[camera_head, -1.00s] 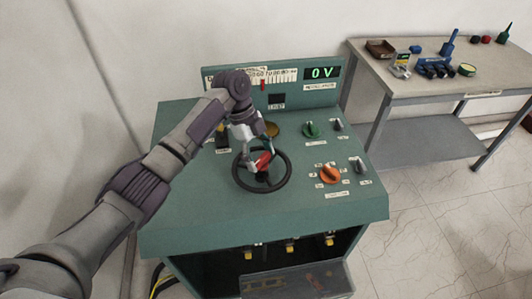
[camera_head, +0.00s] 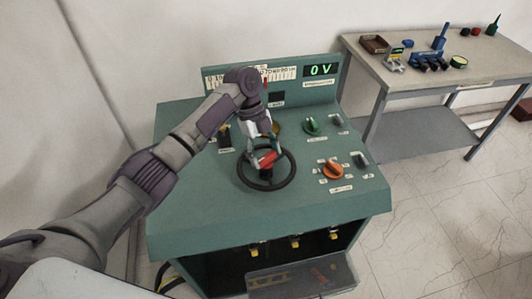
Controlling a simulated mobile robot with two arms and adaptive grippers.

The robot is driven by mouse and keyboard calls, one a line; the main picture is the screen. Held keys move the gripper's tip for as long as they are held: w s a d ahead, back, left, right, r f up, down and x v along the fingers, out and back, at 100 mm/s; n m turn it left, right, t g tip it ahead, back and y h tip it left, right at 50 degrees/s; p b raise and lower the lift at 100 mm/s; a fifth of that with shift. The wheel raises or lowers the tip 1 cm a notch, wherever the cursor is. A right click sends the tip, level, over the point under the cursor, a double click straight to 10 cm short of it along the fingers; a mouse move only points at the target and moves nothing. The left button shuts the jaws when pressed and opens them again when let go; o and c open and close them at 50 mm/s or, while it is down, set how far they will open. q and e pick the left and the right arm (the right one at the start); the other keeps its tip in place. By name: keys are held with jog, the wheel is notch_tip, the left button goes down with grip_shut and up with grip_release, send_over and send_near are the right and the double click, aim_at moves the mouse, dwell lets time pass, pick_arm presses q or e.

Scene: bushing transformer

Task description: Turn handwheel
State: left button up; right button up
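The black handwheel (camera_head: 267,187) lies on the sloping top of the green control desk (camera_head: 205,208). My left gripper (camera_head: 263,157) reaches down over the wheel from behind, its fingers at the wheel's middle, inside the rim. A red piece (camera_head: 268,160) shows between or right beside the fingertips, above the black hub. The fingers hide part of the hub and the far rim, and I cannot tell whether they are closed on the red piece. My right gripper is not in view.
A green knob (camera_head: 312,126) and an orange knob (camera_head: 333,170) stand right of the wheel. A grey table (camera_head: 409,82) with tools stands at the right. The desk top in front of the wheel is clear.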

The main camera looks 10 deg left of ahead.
pick_arm(q)
jog(key=o, duration=1.7)
jog(key=shift+w+a+r, duration=0.1)
jog(key=shift+r, duration=0.25)
jog(key=v, duration=1.1)
jog(key=shift+r, duration=0.1)
